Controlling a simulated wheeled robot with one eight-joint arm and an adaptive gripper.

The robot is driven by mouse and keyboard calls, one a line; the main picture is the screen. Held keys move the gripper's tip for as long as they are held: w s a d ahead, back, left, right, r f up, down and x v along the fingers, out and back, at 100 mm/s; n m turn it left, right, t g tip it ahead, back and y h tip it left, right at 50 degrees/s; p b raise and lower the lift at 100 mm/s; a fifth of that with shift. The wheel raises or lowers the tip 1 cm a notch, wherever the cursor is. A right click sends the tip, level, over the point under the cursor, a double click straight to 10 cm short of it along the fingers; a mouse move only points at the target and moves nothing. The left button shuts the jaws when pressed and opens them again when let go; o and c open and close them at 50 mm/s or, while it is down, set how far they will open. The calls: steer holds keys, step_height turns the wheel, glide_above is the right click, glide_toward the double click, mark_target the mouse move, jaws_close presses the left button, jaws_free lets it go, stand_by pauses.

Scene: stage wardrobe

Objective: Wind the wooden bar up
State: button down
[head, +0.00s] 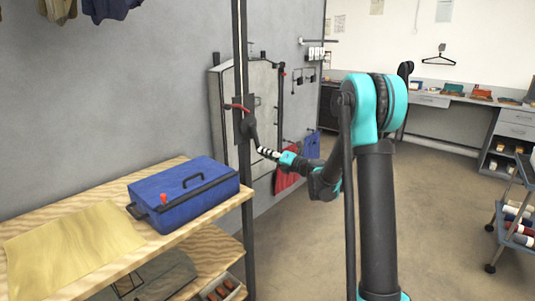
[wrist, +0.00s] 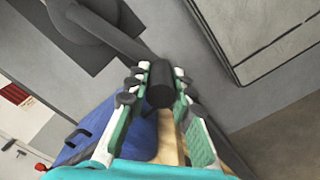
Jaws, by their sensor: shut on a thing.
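A dark winch (head: 246,126) with a crank arm is fixed to an upright post in the head view. The crank arm (wrist: 125,38) slants across the top of the wrist view and ends in a dark cylindrical handle (wrist: 160,84). My gripper (wrist: 160,92) is shut on this handle, with a finger on either side. In the head view my gripper (head: 268,154) is at the lower end of the crank, just right of the post. I cannot make out the wooden bar in either view.
A wooden bench (head: 195,231) with a blue case (head: 185,193) and tan cloth (head: 72,236) stands left of the post. A red lever (head: 237,108) sits by the winch. A grey cabinet (head: 262,95) is behind. A trolley (head: 515,235) stands far right; the middle floor is clear.

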steer(key=shift+a, duration=0.25)
steer(key=c, duration=1.3)
jaws_free()
steer(key=shift+w+a, duration=0.1)
steer(key=v, duration=1.2)
steer(key=shift+f, duration=0.1)
